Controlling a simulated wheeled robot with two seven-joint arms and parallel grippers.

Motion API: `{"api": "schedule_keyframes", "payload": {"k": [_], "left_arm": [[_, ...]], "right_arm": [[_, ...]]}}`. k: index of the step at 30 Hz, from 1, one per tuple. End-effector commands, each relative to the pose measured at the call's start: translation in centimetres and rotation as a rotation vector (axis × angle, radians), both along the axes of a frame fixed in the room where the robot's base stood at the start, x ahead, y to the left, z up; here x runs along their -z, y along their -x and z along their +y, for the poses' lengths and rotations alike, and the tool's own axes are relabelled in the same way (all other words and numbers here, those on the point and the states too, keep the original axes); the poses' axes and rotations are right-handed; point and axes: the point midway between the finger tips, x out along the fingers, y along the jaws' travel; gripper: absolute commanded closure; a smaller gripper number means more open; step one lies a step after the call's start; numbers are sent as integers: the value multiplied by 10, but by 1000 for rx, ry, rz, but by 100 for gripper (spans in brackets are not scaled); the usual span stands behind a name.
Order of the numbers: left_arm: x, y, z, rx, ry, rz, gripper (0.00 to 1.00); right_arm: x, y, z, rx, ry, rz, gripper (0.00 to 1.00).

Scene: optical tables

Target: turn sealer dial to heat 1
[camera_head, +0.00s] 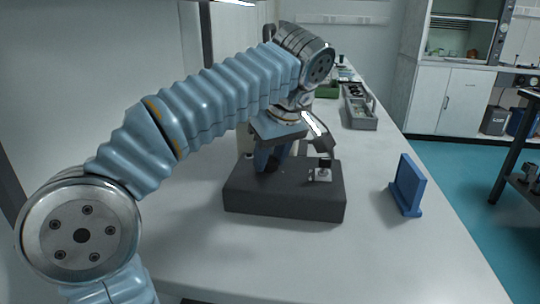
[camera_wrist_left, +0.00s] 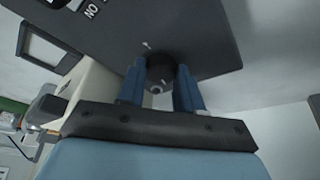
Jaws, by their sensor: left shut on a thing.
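The sealer (camera_head: 285,203) is a dark grey box on the white bench, in the middle of the head view. My left gripper (camera_head: 272,160) points down at its top from above. In the left wrist view, the two blue fingers of my left gripper (camera_wrist_left: 160,92) are shut on a dark round dial (camera_wrist_left: 160,68), one finger on each side. The dial stands out from the dark panel (camera_wrist_left: 200,35). In the head view the gripper hides the dial. My right gripper is not in view.
A small metal plate with a black part (camera_head: 323,173) sits on the sealer's top right. A blue upright stand (camera_head: 408,186) is to the right on the bench. A grey tray (camera_head: 360,114) and a green box (camera_head: 327,90) lie farther back. The front bench is clear.

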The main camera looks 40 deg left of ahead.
Motion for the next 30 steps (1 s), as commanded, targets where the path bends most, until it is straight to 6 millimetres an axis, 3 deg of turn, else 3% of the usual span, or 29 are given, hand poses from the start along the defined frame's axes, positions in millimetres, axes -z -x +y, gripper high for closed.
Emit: {"api": "schedule_keyframes", "payload": {"k": [13, 30], "left_arm": [[0, -1, -1, -237, 1, 0, 95], [0, -1, 0, -278, 1, 0, 95]], "right_arm": [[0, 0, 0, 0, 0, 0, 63], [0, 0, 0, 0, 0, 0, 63]]}}
